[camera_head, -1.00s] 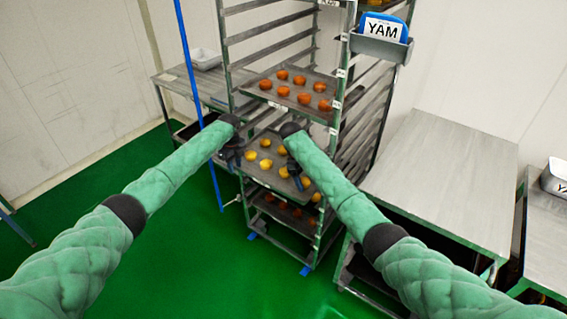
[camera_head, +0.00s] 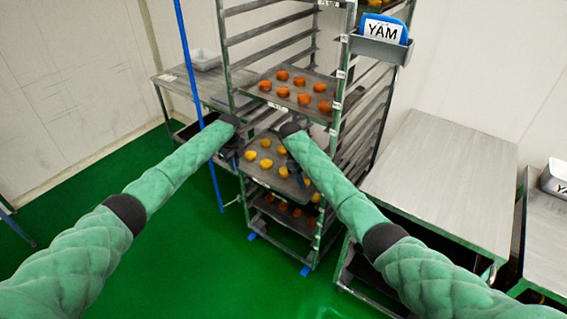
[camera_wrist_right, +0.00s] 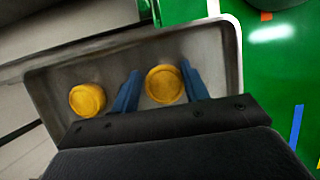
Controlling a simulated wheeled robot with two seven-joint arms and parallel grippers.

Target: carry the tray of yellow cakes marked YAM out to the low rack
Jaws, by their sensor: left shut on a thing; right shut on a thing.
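The tray of yellow cakes (camera_head: 272,145) sits at a lower level of the tall metal rack (camera_head: 318,225), below a tray of orange cakes (camera_head: 268,88). It also shows in the right wrist view (camera_wrist_right: 215,50), with two yellow cakes (camera_wrist_right: 165,84) in sight. My left gripper (camera_head: 236,160) is shut on the left part of the tray's near edge. My right gripper (camera_head: 300,178) is shut on the right part of that edge; its blue fingers show in the right wrist view (camera_wrist_right: 160,88). The left fingertips are hard to make out. A YAM sign (camera_head: 381,29) hangs on the rack's upper right.
Another tray of darker cakes (camera_head: 285,212) is in the rack below. A steel table (camera_head: 440,165) stands right of the rack, another (camera_head: 205,88) behind left. A blue pole (camera_head: 196,90) rises left of the rack. Green floor (camera_head: 180,255) in front is clear.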

